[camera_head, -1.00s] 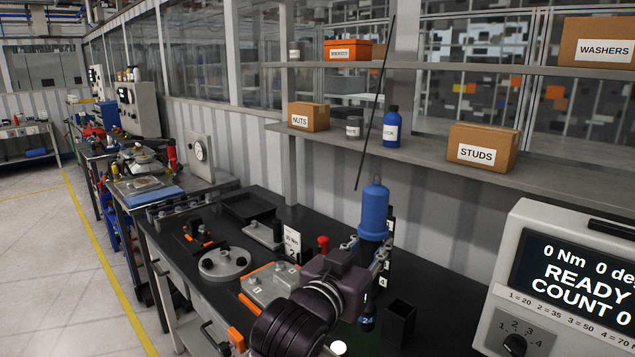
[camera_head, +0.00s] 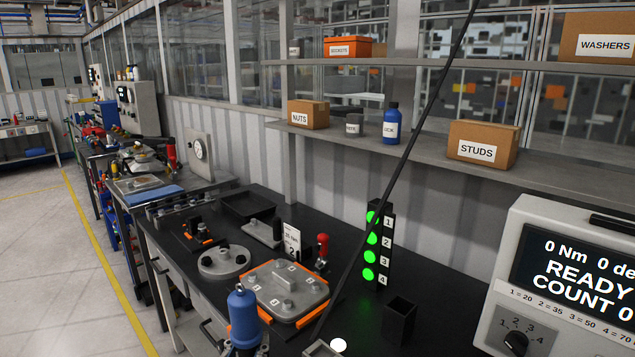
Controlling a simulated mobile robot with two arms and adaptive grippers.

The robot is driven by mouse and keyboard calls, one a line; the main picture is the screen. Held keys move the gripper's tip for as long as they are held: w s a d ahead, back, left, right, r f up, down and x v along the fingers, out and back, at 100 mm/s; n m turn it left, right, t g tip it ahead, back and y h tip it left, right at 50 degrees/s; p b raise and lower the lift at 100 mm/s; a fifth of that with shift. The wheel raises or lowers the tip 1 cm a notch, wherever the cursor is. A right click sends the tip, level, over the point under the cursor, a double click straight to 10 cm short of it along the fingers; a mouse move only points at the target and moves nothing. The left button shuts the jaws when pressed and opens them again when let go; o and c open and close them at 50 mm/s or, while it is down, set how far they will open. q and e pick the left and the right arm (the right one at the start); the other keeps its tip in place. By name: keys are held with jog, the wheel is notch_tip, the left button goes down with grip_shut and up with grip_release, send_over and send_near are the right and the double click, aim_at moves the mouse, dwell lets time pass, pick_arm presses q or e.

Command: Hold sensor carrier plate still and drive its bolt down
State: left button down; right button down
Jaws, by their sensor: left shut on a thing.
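A blue cylindrical tool (camera_head: 243,318) stands upright at the bottom, left of centre. My left gripper (camera_head: 244,351) is shut on it, mostly cut off by the lower edge. The tool's lower end is out of view. Just behind it lies a grey cover plate (camera_head: 300,297) with orange corner pieces and numbered bolt spots. A round grey flange (camera_head: 224,262), a small grey plate (camera_head: 262,235) and a dark fixture with orange parts (camera_head: 198,238) lie further back. I cannot tell which one is the sensor carrier plate. My right gripper is not in view.
A light tower (camera_head: 378,245) shows several green lamps. A black box (camera_head: 397,320), a red-topped part (camera_head: 322,252) and a number sign (camera_head: 292,240) stand on the black bench. The controller (camera_head: 575,270) reads READY, COUNT 0. A long black rod or cable (camera_head: 400,170) crosses the view.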

pick_arm(q)
jog(key=s+a+f+n+y, duration=0.1)
jog(key=s+a+f+y, duration=0.1)
jog(key=s+a, duration=0.5)
jog(key=shift+s, duration=0.15)
